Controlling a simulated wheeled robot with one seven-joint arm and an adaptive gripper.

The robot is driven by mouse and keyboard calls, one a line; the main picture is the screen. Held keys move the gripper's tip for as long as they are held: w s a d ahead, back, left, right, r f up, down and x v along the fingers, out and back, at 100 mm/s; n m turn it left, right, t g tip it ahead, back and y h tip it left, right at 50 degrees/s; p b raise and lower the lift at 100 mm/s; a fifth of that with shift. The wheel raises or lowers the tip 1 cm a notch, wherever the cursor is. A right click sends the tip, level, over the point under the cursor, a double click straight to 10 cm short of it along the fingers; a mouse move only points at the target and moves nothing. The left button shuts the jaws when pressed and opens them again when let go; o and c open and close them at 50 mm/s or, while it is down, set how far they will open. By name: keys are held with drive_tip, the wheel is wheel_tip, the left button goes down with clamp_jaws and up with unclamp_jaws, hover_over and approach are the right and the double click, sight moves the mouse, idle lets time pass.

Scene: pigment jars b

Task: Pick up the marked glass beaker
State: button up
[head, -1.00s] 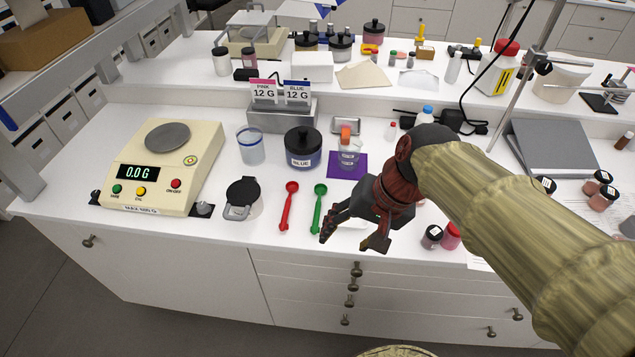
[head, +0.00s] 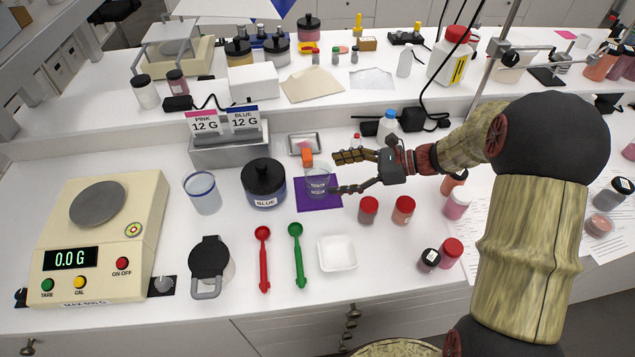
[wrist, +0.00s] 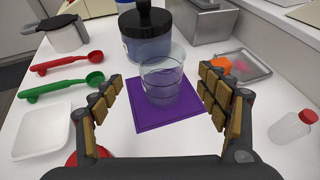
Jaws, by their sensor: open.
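A clear glass beaker with fine lines around it (head: 318,184) stands upright on a purple mat (head: 306,205); in the wrist view the beaker (wrist: 162,84) is ahead, between my fingers. My gripper (head: 337,174) is open, its fingers level, coming from the right at the beaker's side. In the wrist view one finger of my gripper (wrist: 160,92) is on each side of the beaker's near part. I cannot tell whether either finger touches the glass. Another clear vessel with a blue rim (head: 203,193) stands further left.
The BLUE jar (head: 264,184) stands close left of the mat. An orange item (head: 307,157) and a metal tray (head: 305,143) are behind the beaker. Red-lidded jars (head: 368,210), a white dish (head: 337,253) and a green scoop (head: 297,255) are nearer the front.

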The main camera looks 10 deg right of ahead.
sight(317, 177)
drive_tip(key=b+x, duration=0.1)
drive_tip(key=x, duration=0.2)
drive_tip(key=b+x, duration=0.1)
drive_tip(key=x, duration=0.2)
drive_tip(key=shift+d+f+b, duration=0.15)
drive_tip(key=shift+f+b, duration=0.2)
drive_tip(key=shift+w+a, duration=0.2)
drive_tip(key=shift+a, duration=0.2)
drive_tip(key=shift+c, duration=0.8)
drive_tip(key=c, duration=1.1)
drive_tip(key=shift+r, duration=0.1)
drive_tip(key=shift+c, duration=0.4)
